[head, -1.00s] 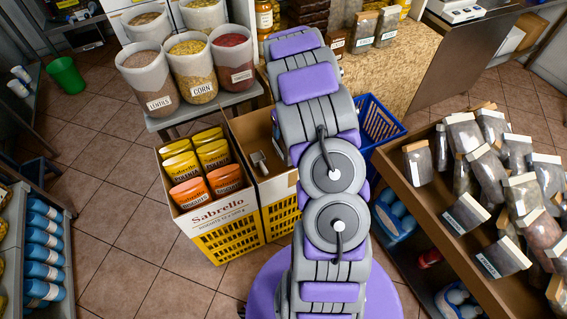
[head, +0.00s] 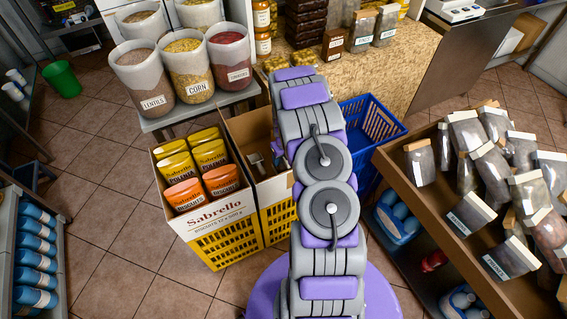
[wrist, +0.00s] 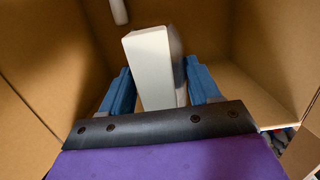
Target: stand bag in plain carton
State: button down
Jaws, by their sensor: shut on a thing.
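The plain brown carton (head: 247,128) stands in the middle of the head view, next to the printed Sabrello carton. My arm covers its right part. In the wrist view, cardboard walls (wrist: 45,60) surround my gripper (wrist: 160,88). Its blue fingers are shut on a bag (wrist: 150,60), of which I see a pale, flat top strip and a narrow side. The bag looks roughly upright between the fingers. Its lower end is hidden, so I cannot tell whether it touches the carton's floor.
The Sabrello carton (head: 200,224) holds yellow and orange packs. A metal scoop (head: 256,162) shows in the plain carton. A blue basket (head: 375,128) is to the right, beside a wooden shelf (head: 440,215) of bags. Bins of grain (head: 182,70) stand behind.

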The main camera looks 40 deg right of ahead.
notch_tip(320, 180, down, 3)
jog(key=shift+b, duration=0.3)
jog(key=shift+c, duration=1.2)
grip_release()
jog(key=shift+f, duration=0.1)
